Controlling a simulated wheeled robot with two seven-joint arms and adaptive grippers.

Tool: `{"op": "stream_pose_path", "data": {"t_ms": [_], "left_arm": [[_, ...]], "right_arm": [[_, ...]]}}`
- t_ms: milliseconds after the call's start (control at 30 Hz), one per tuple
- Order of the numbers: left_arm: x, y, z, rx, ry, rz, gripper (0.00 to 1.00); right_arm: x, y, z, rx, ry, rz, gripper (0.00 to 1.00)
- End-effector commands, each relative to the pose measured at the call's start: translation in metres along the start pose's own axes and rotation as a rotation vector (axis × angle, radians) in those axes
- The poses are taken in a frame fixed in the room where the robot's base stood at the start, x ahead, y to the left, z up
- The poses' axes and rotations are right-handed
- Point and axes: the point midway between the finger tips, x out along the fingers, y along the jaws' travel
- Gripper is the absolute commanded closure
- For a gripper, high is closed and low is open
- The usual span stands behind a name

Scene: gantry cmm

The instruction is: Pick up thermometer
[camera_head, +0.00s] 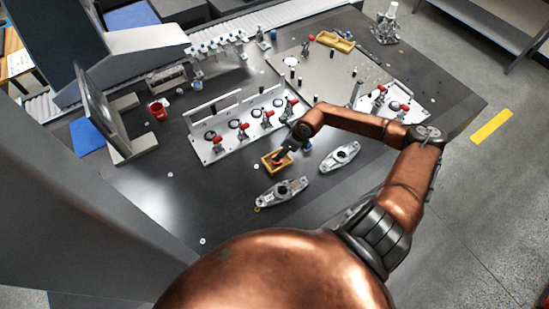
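I cannot make out a thermometer for certain at this size. My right arm reaches in from the lower right, and its dark gripper (281,156) points down at a small yellow tray (268,168) near the middle of the table. The fingertips are over or inside this tray, beside something small and reddish that is partly hidden by them. I cannot tell whether the fingers are open or shut, or whether they touch it. My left gripper is not in view.
A white fixture plate (208,150) with red-handled clamps stands just behind the tray. Two grey metal parts (281,193) (341,156) lie in front and to the right. A red cup (158,110) stands at left. The dark table's front left is mostly clear.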

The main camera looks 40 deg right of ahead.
Motion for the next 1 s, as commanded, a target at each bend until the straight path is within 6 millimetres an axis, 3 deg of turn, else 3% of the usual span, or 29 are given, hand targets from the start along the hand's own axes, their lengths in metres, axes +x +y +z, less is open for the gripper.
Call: {"op": "stream_pose_path", "data": {"t_ms": [267,600,900,1000], "left_arm": [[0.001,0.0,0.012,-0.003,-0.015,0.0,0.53],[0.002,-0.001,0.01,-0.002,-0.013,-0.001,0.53],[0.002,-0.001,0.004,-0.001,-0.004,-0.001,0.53],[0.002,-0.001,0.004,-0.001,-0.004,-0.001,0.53]], "right_arm": [[0.026,-0.005,-0.012,0.006,0.012,-0.009,0.53],[0.07,-0.004,-0.019,0.005,0.009,-0.007,0.53],[0.074,-0.004,-0.018,0.002,0.01,-0.007,0.53],[0.074,-0.004,-0.018,0.002,0.01,-0.007,0.6]]}}
